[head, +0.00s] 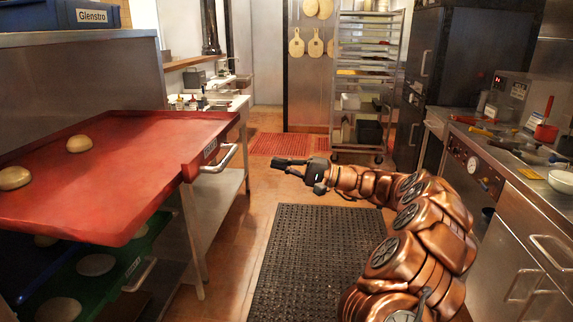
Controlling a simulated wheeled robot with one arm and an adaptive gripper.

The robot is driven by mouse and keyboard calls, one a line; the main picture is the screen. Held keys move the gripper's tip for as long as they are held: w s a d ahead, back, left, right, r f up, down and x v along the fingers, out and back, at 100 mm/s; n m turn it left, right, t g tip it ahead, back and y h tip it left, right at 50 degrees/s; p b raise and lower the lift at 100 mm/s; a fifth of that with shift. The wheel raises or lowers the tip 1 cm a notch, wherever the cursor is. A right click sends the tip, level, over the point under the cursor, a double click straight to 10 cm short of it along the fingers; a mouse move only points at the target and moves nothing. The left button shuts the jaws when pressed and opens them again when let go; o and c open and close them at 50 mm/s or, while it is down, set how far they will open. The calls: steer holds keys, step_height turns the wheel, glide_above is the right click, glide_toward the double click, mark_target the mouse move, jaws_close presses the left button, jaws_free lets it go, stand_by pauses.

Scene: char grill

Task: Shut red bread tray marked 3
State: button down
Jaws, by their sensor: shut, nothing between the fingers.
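The red bread tray (130,185) is at the left in the head view, pulled out of its rack over a green tray. Two dough balls lie on it, one near its back (79,144) and one at the left edge (14,178). Its metal handle (219,160) is on its right end beside a small white label (210,149), too small to read. My gripper (277,165) is shut and empty, to the right of the handle and apart from it, pointing left toward it.
A green tray (113,275) with dough and its own handle sits below the red one. A steel counter (480,150) with tools runs along the right. A wheeled rack (362,90) stands at the back. The floor mat (300,260) between is clear.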

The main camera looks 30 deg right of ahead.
steer(key=p+x, duration=0.1)
steer(key=x, duration=0.8)
steer(key=shift+w+a+p, duration=0.15)
steer(key=shift+a+p, duration=0.1)
steer(key=shift+p, duration=0.1)
